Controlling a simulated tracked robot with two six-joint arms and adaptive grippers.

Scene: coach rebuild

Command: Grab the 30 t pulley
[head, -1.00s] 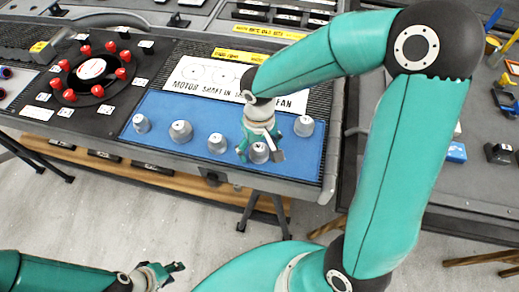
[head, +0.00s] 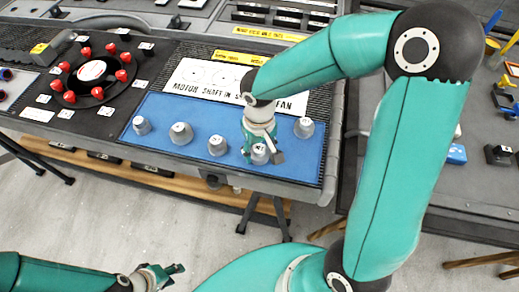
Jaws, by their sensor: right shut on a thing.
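Several grey pulleys stand in a row on the blue mat (head: 160,158). From the left they are a first pulley (head: 141,125), a second (head: 181,133), a third (head: 218,145), a fourth (head: 260,154) and a fifth (head: 304,127). Their tooth marks are too small to read, so I cannot tell which is the 30 t pulley. My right gripper (head: 260,150) points down at the fourth pulley and is shut on it; the gripper hides part of it. My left gripper (head: 177,268) is low in the picture, away from the bench, with its fingers apart and empty.
A white sign (head: 205,80) about a motor shaft and fan lies behind the mat. A black plate with several red knobs (head: 92,70) is at the left. The bench's front edge runs below the mat. Another bench with tools and a blue block (head: 456,154) is at the right.

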